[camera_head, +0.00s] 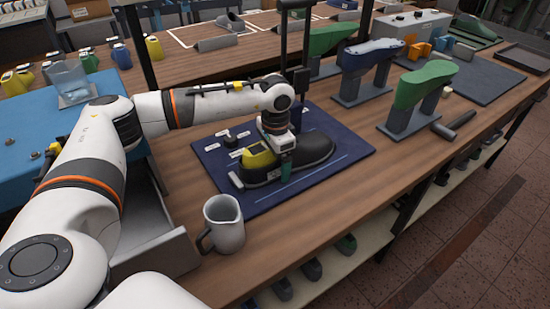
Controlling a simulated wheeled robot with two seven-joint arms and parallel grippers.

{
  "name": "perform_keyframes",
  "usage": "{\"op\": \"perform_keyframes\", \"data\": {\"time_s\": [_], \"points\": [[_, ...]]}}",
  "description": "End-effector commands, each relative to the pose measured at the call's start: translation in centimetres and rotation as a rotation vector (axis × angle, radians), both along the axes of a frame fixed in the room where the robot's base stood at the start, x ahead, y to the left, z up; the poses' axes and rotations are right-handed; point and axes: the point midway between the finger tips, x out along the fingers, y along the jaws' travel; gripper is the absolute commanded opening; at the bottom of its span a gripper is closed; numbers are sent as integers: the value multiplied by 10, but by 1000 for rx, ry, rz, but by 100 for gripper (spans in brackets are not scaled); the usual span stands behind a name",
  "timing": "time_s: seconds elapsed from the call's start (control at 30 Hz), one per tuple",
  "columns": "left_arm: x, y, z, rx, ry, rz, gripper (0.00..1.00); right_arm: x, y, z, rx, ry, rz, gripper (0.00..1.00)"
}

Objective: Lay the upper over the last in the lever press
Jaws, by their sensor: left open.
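My left gripper (284,168) reaches down over a long dark shoe-shaped form (315,152) on the dark blue mat (228,190). It is open; its fingers partly cover the form, and I cannot tell whether they touch it. A yellow piece with a dark opening (258,158) sits at the form's left part, just left of the gripper. I cannot tell for sure which of these is the upper and which the last. The tall black press post (305,60) rises behind the gripper. My right gripper is not in view.
A grey jug (224,222) stands at the mat's front left corner. Green lasts (425,82) and a blue-grey one (372,54) stand on stands to the right. A hammer-like tool (453,125) lies near the bench's right edge. A clear container (72,85) stands at left.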

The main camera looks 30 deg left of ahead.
Motion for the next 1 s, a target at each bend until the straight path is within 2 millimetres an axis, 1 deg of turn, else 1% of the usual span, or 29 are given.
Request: {"op": "perform_keyframes", "data": {"time_s": [0.17,0.27,0.37,0.6,0.7,0.83,1.0], "points": [[0,0,2,0,0,0,94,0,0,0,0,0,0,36],[1,0,10,0,-2,0,94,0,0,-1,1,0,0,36],[0,-1,27,-1,-3,0,94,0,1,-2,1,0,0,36],[0,-2,79,0,-4,0,94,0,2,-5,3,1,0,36],[-1,-2,97,-1,-4,-1,94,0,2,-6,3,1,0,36],[-1,-3,112,0,-1,0,94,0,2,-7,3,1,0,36],[-2,-3,120,-1,0,0,94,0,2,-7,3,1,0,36]]}}
